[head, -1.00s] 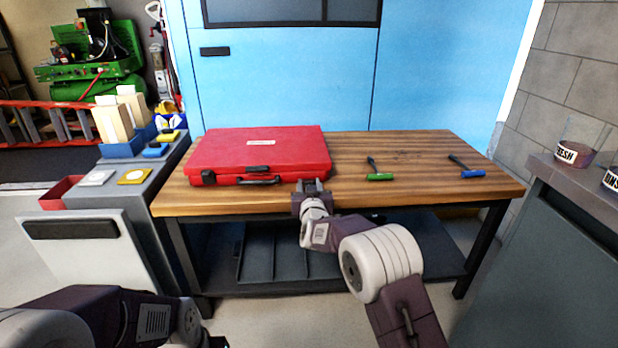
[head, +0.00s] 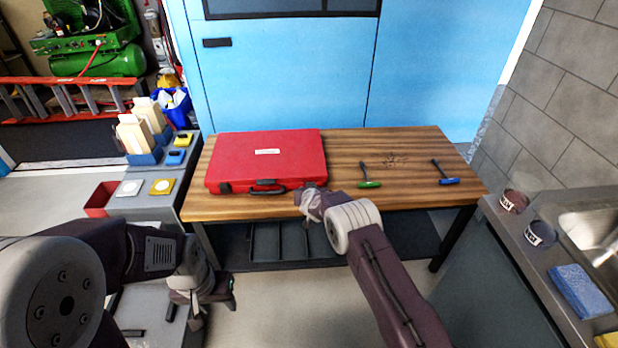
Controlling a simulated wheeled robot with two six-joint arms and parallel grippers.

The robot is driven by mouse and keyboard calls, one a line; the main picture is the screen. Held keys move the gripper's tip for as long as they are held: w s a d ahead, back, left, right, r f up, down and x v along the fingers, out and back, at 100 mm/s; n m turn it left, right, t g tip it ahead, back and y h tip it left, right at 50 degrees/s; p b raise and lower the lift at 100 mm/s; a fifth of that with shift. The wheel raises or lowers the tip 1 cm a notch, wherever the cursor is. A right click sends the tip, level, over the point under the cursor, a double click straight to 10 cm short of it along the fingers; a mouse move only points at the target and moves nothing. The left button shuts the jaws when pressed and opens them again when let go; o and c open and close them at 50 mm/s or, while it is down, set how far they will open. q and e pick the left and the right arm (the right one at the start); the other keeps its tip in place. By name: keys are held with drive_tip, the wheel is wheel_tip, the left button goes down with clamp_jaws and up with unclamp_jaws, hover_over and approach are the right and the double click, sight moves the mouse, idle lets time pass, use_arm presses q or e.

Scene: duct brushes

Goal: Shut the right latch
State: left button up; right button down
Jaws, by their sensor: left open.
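A red case (head: 268,158) lies with its lid down on the wooden table. Its left latch (head: 224,187) and black handle (head: 267,187) show on the front face. The right latch is hidden behind my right gripper (head: 302,196), which is at the front right corner of the case. Its fingers are mostly hidden by its own wrist, so its opening and any contact cannot be made out. My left gripper (head: 212,304) is open and empty, low in the picture, in front of the table and well away from the case.
A green-handled brush (head: 369,184) and a blue-handled brush (head: 449,181) lie on the wooden table (head: 410,204) to the right. A grey side unit with small trays (head: 150,205) stands left. A counter with a sink and blue sponge (head: 580,290) is at right.

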use_arm(q)
drive_tip(key=shift+r+p, duration=0.85)
drive_tip(key=shift+r, duration=0.6)
use_arm(e)
drive_tip(key=shift+w+r, duration=0.1)
drive_tip(key=c, duration=1.2)
unclamp_jaws()
drive_tip(key=shift+g, duration=0.3)
use_arm(q)
drive_tip(key=shift+r+p, duration=0.8)
drive_tip(key=shift+p, duration=0.05)
use_arm(e)
drive_tip(key=v, duration=0.9)
